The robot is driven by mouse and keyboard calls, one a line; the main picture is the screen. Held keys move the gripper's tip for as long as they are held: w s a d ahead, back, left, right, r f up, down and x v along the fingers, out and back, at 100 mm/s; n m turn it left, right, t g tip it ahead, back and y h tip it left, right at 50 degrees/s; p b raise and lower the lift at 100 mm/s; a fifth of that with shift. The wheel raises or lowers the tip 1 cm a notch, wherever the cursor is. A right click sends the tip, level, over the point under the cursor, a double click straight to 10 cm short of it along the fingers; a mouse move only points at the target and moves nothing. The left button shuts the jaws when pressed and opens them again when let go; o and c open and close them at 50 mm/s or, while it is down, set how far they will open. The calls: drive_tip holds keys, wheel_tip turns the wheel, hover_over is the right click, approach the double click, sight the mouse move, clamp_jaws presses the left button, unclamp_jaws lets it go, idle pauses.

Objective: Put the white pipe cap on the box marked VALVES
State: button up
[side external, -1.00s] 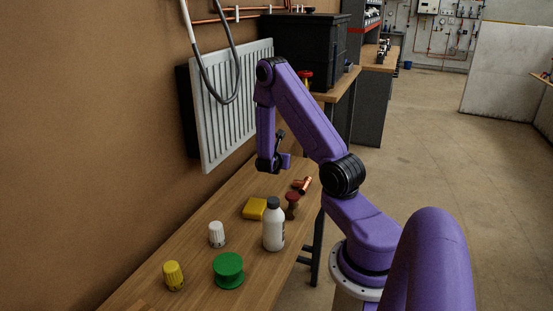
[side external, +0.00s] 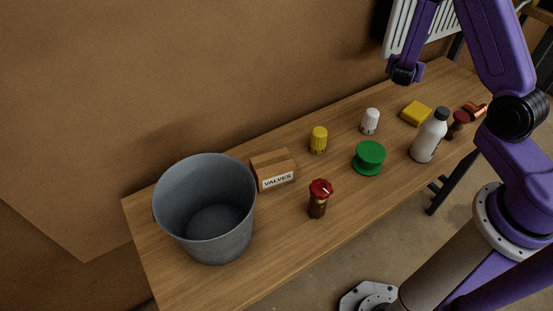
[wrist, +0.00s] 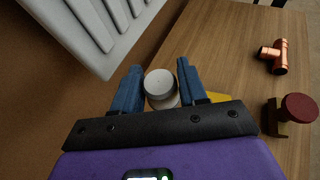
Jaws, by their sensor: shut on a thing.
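A round white piece, which looks like the white pipe cap (wrist: 159,83), sits between the two blue fingers of my gripper (wrist: 160,90) in the wrist view. My gripper is shut on it. In the side view my wrist is above the far end of the bench near the radiator, and the cap cannot be made out there. The brown box marked VALVES (side external: 272,163) stands on the bench between the grey bucket and the yellow knob, well to the left of my gripper. Its label faces the camera.
On the bench are a grey bucket (side external: 205,222), red-topped valve (side external: 319,198), yellow knob (side external: 318,140), white knob (side external: 370,121), green spool (side external: 369,157), white bottle (side external: 428,140), yellow block (side external: 416,113) and copper tee (wrist: 274,55). The radiator (wrist: 100,30) is on the wall.

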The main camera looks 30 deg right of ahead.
drive_tip(key=w+a+n+t+y, duration=0.2)
drive_tip(key=w+a+n+t, duration=0.15)
drive_tip(key=a, duration=0.85)
drive_tip(key=n+t+y, duration=0.3)
drive_tip(key=n+y, duration=0.4)
drive_tip(key=y, duration=0.1)
hover_over(273, 161)
drive_tip(key=shift+f, duration=3.25)
drive_tip(key=o, duration=1)
drive_tip(key=shift+f, duration=0.1)
drive_tip(key=shift+o, duration=0.2)
